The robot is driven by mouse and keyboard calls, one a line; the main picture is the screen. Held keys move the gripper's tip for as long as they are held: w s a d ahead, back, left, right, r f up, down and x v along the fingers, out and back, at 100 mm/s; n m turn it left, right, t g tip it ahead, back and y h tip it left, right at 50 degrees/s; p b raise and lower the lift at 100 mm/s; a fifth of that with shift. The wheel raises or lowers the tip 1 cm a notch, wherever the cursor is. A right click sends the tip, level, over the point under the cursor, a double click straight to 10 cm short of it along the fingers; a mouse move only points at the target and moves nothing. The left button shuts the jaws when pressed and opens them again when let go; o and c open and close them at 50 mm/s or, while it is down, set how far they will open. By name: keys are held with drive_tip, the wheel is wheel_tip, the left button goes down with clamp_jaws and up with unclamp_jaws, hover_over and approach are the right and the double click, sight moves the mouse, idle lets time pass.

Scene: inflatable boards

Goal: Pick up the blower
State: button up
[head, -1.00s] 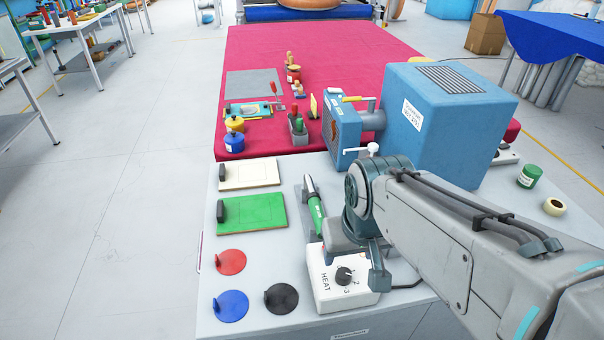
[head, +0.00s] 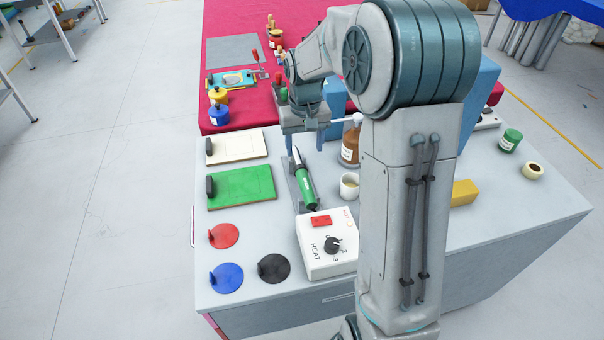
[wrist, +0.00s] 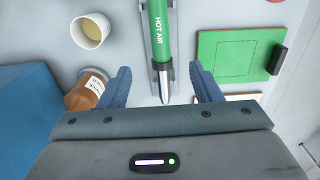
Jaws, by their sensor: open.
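The blower (head: 308,190) is a green tool with a silver nozzle, lying in a narrow grey holder (head: 292,183) on the light grey table. In the wrist view the blower (wrist: 158,32), marked HOT AIR, points its nozzle towards my palm. My gripper (head: 305,145) is open and empty, at the nozzle end of the blower. In the wrist view its two blue fingers (wrist: 162,78) stand apart on either side of the nozzle tip. Touch with the nozzle cannot be made out.
A white heat box (head: 325,258) stands at the handle end. A brown bottle (head: 350,147) and a cup (head: 349,186) stand close on the right. A green board (head: 240,188) and a white board (head: 237,147) lie left. My arm hides part of the blue machine (head: 480,110).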

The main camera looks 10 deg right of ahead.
sight(303, 174)
drive_tip(key=f, duration=0.6)
drive_tip(key=f+p, duration=0.1)
drive_tip(key=f, duration=0.2)
drive_tip(key=shift+w, duration=0.4)
drive_tip(key=f, duration=0.2)
drive_tip(key=w+f+p, duration=0.1)
drive_tip(key=f, duration=0.1)
drive_tip(key=shift+f, duration=0.65)
drive_tip(key=c, duration=1.1)
